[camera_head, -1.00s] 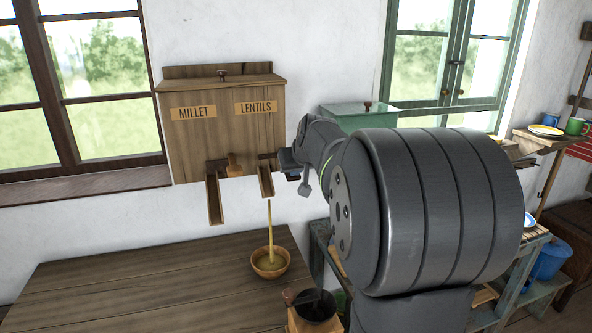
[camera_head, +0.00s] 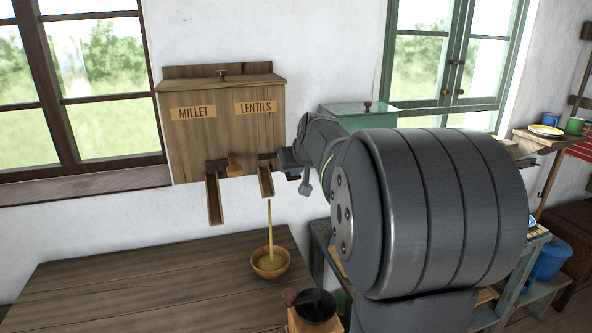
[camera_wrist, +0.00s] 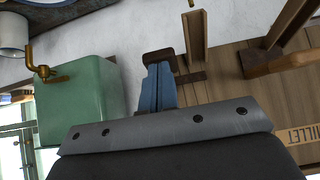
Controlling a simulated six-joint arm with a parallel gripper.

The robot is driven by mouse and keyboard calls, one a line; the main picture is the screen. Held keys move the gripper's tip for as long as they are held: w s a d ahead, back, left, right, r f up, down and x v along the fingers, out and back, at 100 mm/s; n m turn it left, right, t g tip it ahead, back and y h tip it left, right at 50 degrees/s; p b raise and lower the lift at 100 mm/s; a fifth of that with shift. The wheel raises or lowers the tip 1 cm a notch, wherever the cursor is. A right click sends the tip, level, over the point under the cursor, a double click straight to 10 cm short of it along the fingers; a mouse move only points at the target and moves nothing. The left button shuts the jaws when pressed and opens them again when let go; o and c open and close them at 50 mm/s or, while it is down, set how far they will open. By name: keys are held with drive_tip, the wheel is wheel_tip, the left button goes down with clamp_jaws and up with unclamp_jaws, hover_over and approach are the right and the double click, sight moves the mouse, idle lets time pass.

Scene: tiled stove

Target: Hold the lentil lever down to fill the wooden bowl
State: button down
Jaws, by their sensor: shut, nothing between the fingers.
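The wooden dispenser (camera_head: 225,135) hangs on the wall with a MILLET label and a LENTILS label. A thin yellowish stream (camera_head: 270,225) falls from the lentil chute (camera_head: 266,182) into the wooden bowl (camera_head: 270,275) on the table. Some of the fill shows inside the bowl. My gripper (camera_head: 290,174) is at the dispenser's lower right, partly hidden by my arm. In the wrist view its blue fingers (camera_wrist: 157,88) are shut and empty, with their tips against the dark lentil lever (camera_wrist: 158,57), beside the lentil chute (camera_wrist: 195,42).
The millet chute (camera_head: 214,199) and millet lever (camera_head: 235,163) are left of the lentil chute, with no flow there. A grinder (camera_head: 314,308) stands at the table's front right edge. A green box (camera_head: 355,118) is right of the dispenser. The table's left side (camera_head: 120,285) is clear.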

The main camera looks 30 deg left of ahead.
drive_tip(key=v, duration=1.2)
drive_tip(key=shift+s+d, duration=0.4)
drive_tip(key=shift+s, duration=0.05)
wheel_tip(320, 180, up, 7)
drive_tip(key=w+a, duration=0.2)
drive_tip(key=a, duration=0.1)
drive_tip(key=shift+w+f, duration=0.2)
drive_tip(key=shift+w, duration=0.05)
drive_tip(key=s+d+f+x, duration=0.1)
drive_tip(key=f+x, duration=0.1)
drive_tip(key=x, duration=1)
drive_tip(key=shift+f, duration=0.35)
